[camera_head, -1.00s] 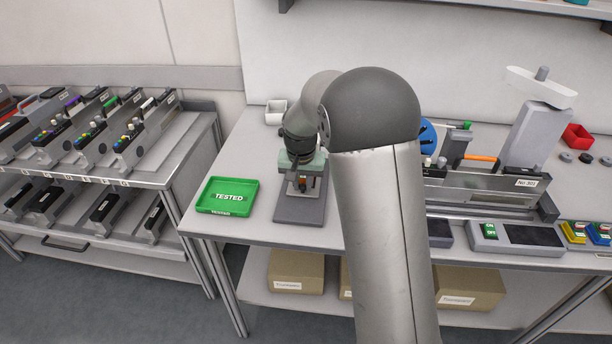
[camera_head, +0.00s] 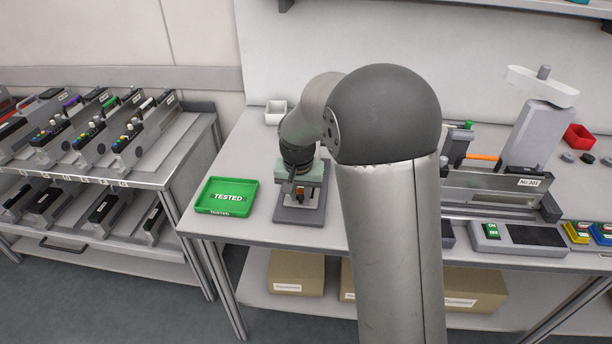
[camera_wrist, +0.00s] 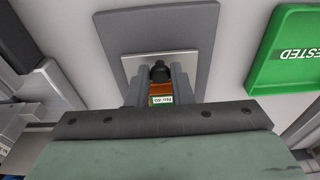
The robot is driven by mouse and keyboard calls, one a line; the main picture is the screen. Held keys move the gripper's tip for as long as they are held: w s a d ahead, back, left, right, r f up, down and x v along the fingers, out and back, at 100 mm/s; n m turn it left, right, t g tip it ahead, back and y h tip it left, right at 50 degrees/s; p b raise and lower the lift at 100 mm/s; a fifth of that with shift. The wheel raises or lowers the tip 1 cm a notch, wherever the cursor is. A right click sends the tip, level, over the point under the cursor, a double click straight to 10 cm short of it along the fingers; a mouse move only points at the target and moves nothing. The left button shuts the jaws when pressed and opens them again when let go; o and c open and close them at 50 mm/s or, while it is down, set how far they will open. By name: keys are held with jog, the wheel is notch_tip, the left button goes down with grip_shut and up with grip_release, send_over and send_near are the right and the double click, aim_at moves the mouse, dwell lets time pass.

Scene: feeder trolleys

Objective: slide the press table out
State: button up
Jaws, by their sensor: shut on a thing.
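The press (camera_head: 313,172) has a green head on a dark grey base plate (camera_head: 298,218) and stands on the bench left of my arm. Its silver press table (camera_head: 313,203) lies low over the base and reaches out in front of the head, carrying an orange part (camera_head: 300,195). In the wrist view the green head (camera_wrist: 165,155) fills the bottom, and the silver table (camera_wrist: 195,62) and labelled orange part (camera_wrist: 160,90) show beyond it. My gripper (camera_wrist: 159,73) is shut at the table's black knob (camera_wrist: 159,68). In the head view the grip is mostly hidden.
A green TESTED tray (camera_head: 227,207) lies just left of the press. A small white bin (camera_head: 276,107) stands behind it. Right of my arm are a fixture (camera_head: 490,190) and a switch box (camera_head: 492,232). Bare bench lies between press and front edge.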

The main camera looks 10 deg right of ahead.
jog(key=shift+s+a+b, duration=0.2)
jog(key=shift+s+a, duration=0.1)
jog(key=shift+s, duration=0.5)
jog(key=shift+s+a+b, duration=0.2)
jog(key=shift+s+a, duration=0.1)
jog(key=shift+s, duration=0.5)
jog(key=o, duration=0.7)
jog(key=shift+s, duration=0.1)
jog(key=r+p, duration=0.1)
jog(key=r, duration=0.1)
jog(key=w+r+p, duration=0.1)
jog(key=r+p, duration=0.1)
jog(key=w+r+p, duration=0.1)
jog(key=r+p, duration=0.1)
jog(key=r, duration=0.1)
jog(key=shift+d, duration=0.35)
jog(key=s+n, duration=0.1)
jog(key=s, duration=0.8)
jog(key=s+d+r+n, duration=0.1)
jog(key=s, duration=0.8)
jog(key=s+d+r+n+g, duration=0.1)
jog(key=s+n, duration=0.1)
jog(key=s, duration=0.8)
jog(key=shift+s+d+r+y, duration=0.1)
jog(key=shift+d+y, duration=0.05)
jog(key=shift+y, duration=0.15)
